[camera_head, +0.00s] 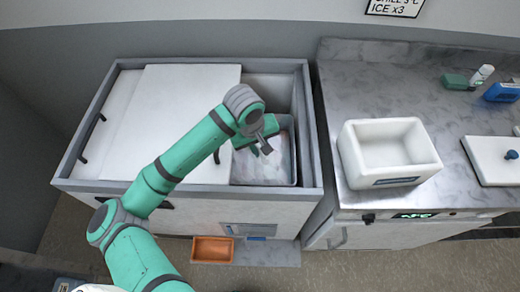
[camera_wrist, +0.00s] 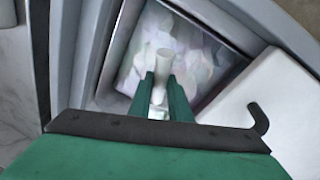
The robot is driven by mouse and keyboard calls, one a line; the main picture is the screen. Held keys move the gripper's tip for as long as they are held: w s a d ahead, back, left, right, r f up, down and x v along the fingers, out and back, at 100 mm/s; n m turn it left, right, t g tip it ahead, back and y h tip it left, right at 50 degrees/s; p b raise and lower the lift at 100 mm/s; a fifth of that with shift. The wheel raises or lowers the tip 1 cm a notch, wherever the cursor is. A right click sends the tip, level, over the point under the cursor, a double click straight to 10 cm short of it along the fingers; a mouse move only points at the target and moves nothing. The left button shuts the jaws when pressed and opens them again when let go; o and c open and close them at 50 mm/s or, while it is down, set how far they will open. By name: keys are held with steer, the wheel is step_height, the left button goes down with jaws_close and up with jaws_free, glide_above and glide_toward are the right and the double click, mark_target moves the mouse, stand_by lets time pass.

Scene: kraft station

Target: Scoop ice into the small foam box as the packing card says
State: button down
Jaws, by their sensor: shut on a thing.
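The foam box (camera_head: 350,170), white and open, stands on the steel counter; the part of its inside that I see looks empty. The ice bin (camera_head: 293,180) is a grey tub in the open right part of the chest, with pale ice (camera_wrist: 200,55) inside. My gripper (camera_head: 262,146) is over the bin. In the wrist view, its green fingers (camera_wrist: 163,88) are shut on a white scoop (camera_wrist: 164,60), which points toward the ice. Whether the scoop touches or holds ice, I cannot tell. The packing card (camera_head: 392,8) on the wall is cut off at the top; "ICE x3" is readable.
The chest's white lid (camera_head: 185,95) covers its left part. On the counter are a white lid with a blue knob (camera_head: 490,165), a blue item (camera_head: 503,92) and a green item (camera_head: 455,81). An orange tray (camera_head: 212,257) is low in front of the chest.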

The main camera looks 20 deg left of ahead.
steer(key=s+d+r+t+y, duration=0.1)
steer(key=s+d+r, duration=0.1)
steer(key=r, duration=0.9)
steer(key=shift+s+t, duration=0.4)
steer(key=shift+s, duration=0.1)
stand_by(0.3)
steer(key=shift+a+f, duration=0.1)
stand_by(0.5)
